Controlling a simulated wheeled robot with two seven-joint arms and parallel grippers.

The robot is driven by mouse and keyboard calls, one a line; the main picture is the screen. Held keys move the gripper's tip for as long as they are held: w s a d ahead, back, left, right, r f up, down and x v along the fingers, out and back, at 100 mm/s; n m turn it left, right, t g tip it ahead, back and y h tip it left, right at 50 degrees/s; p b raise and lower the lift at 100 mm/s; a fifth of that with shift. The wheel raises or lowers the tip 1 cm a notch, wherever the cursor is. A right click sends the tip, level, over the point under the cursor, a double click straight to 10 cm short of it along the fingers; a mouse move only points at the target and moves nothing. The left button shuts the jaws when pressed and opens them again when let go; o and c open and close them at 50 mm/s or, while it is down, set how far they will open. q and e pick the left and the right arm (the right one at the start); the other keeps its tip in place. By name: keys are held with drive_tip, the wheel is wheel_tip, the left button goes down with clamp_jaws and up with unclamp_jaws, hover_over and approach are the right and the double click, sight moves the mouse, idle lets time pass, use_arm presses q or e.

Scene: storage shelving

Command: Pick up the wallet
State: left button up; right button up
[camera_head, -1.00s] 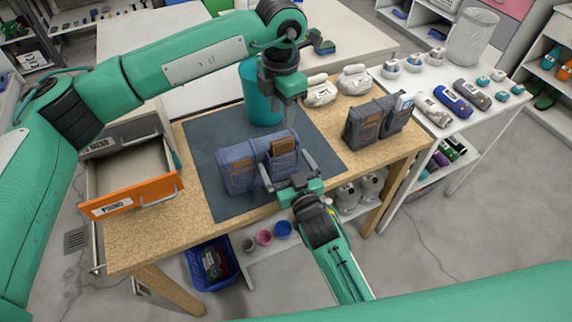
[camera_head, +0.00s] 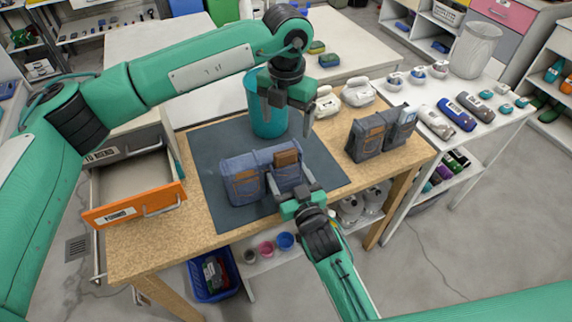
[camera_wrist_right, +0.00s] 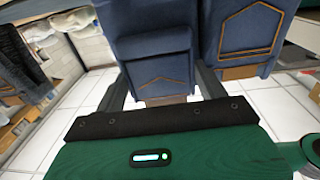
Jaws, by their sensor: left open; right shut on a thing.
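A brown wallet (camera_head: 286,158) sticks up from the right pocket of a blue denim pocket holder (camera_head: 236,164) on the dark mat. Another brown item (camera_head: 246,184) shows at its left pocket; I cannot tell if it is a wallet too. My left gripper (camera_head: 287,120) is open and empty, pointing down above the holder and the wallet. My right gripper (camera_head: 288,180) is shut on the holder's right part from the front. In the right wrist view, its fingers flank the blue denim (camera_wrist_right: 158,75), which has orange stitching. The wallet's lower part is hidden in the pocket.
A teal cylinder (camera_head: 268,118) stands behind the holder, close to my left gripper. A dark grey pocket holder (camera_head: 366,139) stands to the right on the wooden table (camera_head: 165,238). An open orange-fronted drawer (camera_head: 135,205) juts out at left.

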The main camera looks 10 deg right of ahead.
sight(285, 151)
use_arm(q)
wheel_tip(285, 151, down, 6)
drive_tip(key=n, duration=1)
drive_tip(key=shift+w+d+r, duration=0.1)
drive_tip(key=shift+d+r, duration=0.05)
drive_tip(key=shift+r, duration=0.05)
drive_tip(key=f, duration=0.5)
drive_tip(key=shift+s+a+f, duration=0.1)
drive_tip(key=shift+s+a, duration=0.1)
drive_tip(key=shift+a, duration=0.1)
drive_tip(key=c, duration=1.1)
